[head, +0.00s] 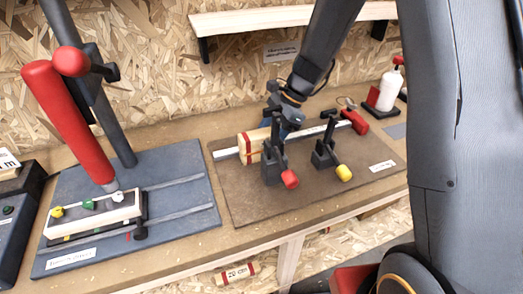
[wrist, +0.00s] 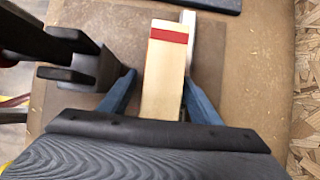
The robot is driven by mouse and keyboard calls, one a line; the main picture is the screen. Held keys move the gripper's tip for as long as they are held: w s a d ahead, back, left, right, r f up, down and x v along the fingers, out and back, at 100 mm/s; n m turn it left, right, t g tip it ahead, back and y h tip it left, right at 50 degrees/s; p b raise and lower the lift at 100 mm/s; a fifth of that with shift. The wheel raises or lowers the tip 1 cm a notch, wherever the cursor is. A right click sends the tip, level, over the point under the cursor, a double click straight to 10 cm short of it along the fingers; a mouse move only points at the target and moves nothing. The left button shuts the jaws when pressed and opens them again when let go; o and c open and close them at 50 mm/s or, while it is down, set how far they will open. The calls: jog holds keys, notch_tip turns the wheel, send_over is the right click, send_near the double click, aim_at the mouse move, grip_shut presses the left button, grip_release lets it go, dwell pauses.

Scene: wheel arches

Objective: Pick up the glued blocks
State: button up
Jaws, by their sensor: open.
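The glued blocks (head: 252,143), pale wood with a red band, lie on the brown board behind two black toggle clamps in the head view. In the wrist view the blocks (wrist: 165,75) run lengthwise between my blue fingers, with the red band toward the far end. My gripper (wrist: 158,77) is open, with one finger on each side of the blocks and visible gaps at the tips. In the head view my gripper (head: 287,118) is above the board, and its fingertips are partly hidden by the clamps.
A red-handled toggle clamp (head: 290,179) and a yellow-tipped one (head: 343,172) stand close in front of the blocks. A metal bar clamp (head: 225,153) lies alongside. A blue-grey board (head: 180,165) with a red-handled press is at left. A white bottle (head: 388,92) stands at back right.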

jog(key=c, duration=1.2)
